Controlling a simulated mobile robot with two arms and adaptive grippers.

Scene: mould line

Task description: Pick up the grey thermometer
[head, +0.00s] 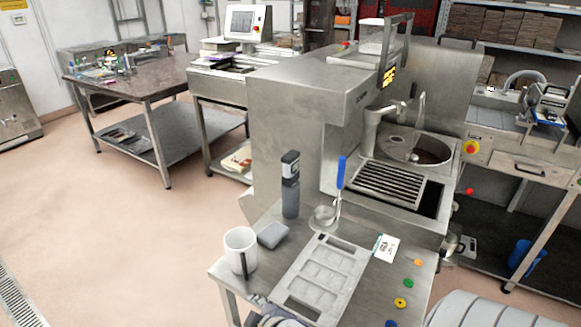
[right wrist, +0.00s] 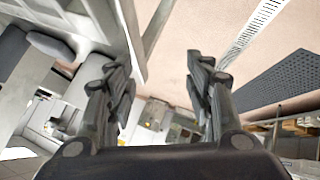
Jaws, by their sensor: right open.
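The grey thermometer (head: 290,190) stands upright on the steel table, a slim grey body with a dark and pale display head. It is beside the machine's side wall, behind a dark grey block and left of a small metal cup. My right gripper (right wrist: 155,75) shows in the right wrist view with its two dark fingers spread apart and nothing held between them. I cannot make out the thermometer for sure in that view. I cannot see the right gripper clearly in the head view, so its distance from the thermometer is unclear. My left gripper is not in view.
Near the thermometer are a white mug (head: 240,250), the dark grey block (head: 272,235), the metal cup (head: 324,215) and a blue-handled tool (head: 341,172). A grey mould tray (head: 290,299) fills the table's middle. The steel machine (head: 285,115) stands close behind. Open floor lies left.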

